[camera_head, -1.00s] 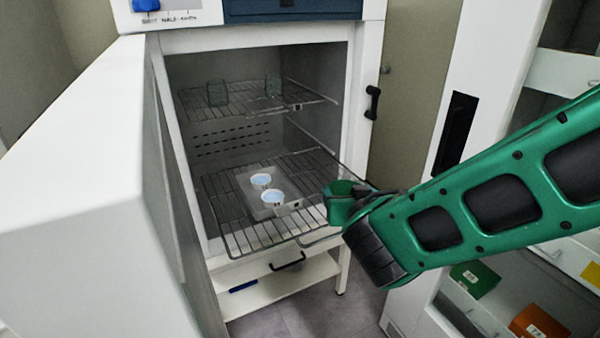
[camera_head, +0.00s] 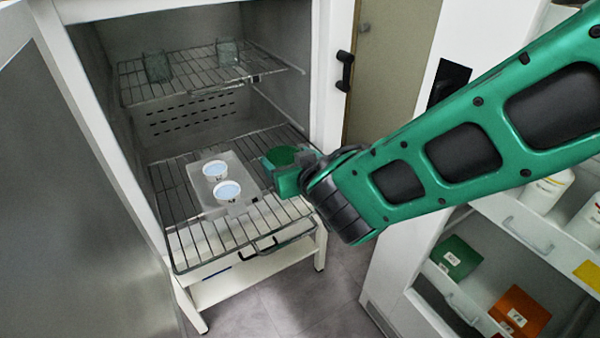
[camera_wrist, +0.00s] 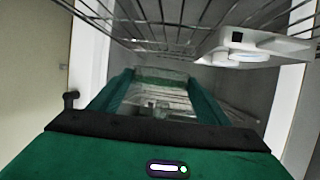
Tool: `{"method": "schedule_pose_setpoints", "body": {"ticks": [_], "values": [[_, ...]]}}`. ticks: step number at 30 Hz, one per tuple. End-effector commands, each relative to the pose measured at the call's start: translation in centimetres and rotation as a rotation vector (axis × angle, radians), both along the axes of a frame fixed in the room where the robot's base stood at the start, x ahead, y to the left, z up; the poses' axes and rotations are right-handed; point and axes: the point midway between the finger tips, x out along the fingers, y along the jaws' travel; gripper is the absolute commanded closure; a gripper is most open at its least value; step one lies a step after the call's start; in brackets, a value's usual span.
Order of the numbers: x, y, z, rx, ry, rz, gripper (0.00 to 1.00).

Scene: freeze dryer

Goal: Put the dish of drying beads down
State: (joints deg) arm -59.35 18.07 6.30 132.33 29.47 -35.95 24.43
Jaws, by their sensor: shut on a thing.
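My gripper (camera_head: 276,170) is green and is at the cabinet opening, over the right part of the lower wire shelf (camera_head: 180,240). It is just right of the pale tray. In the wrist view, my gripper (camera_wrist: 160,105) has its green fingers shut on a clear, glassy thing, the dish (camera_wrist: 160,93). The dish is partly hidden by the fingers, and the beads cannot be made out. Whether the dish touches the shelf cannot be told.
The pale tray (camera_head: 236,169) holds two white cups (camera_head: 215,170) with light blue tops. Two glass vessels (camera_head: 157,67) stand on the upper shelf (camera_head: 195,84). The cabinet door (camera_head: 60,190) is open at left. Free wire shows left of the tray.

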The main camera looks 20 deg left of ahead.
Motion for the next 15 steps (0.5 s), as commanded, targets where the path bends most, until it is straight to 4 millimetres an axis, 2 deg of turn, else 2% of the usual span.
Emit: {"method": "schedule_pose_setpoints", "body": {"ticks": [1, 6, 15], "values": [[1.1, -0.8, -0.7, -0.002, 0.001, -0.007, 0.53], [3.3, -2.4, -2.2, 0.000, 0.001, -0.007, 0.53], [4.1, -2.9, -3.7, -0.001, 0.001, -0.003, 0.53]]}}
